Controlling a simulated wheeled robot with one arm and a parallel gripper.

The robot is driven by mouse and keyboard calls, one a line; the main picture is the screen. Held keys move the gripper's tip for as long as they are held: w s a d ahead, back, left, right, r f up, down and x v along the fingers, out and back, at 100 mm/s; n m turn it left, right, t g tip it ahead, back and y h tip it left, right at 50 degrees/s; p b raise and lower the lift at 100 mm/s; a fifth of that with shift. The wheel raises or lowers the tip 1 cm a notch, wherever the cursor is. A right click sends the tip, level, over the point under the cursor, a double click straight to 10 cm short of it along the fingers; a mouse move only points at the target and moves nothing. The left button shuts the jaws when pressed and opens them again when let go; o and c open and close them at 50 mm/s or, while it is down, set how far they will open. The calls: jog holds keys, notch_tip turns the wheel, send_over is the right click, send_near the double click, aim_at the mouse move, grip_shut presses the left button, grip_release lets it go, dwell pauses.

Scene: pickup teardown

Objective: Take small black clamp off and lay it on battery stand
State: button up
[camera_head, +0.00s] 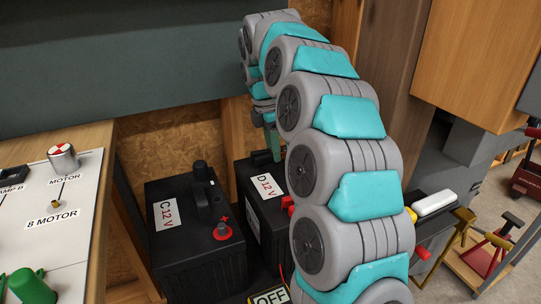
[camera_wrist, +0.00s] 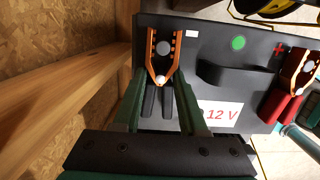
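The small black clamp (camera_wrist: 159,62) has copper-coloured jaws and black handles. In the wrist view its jaws sit around a round terminal at the left end of the battery marked 12 V (camera_wrist: 205,75). My gripper (camera_wrist: 160,88) is open, with one green finger on each side of the clamp's handles; I cannot tell if they touch. I cannot make out the battery stand clearly.
A red-handled clamp (camera_wrist: 297,78) is on the plus side of the same battery. Battery C (camera_head: 190,250) stands to the left in the head view. A wooden beam (camera_wrist: 65,80) runs close left of my gripper. A motor board (camera_head: 75,195) is at far left.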

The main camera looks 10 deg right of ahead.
grip_shut()
jog(key=shift+r, duration=0.1)
dwell(0.3)
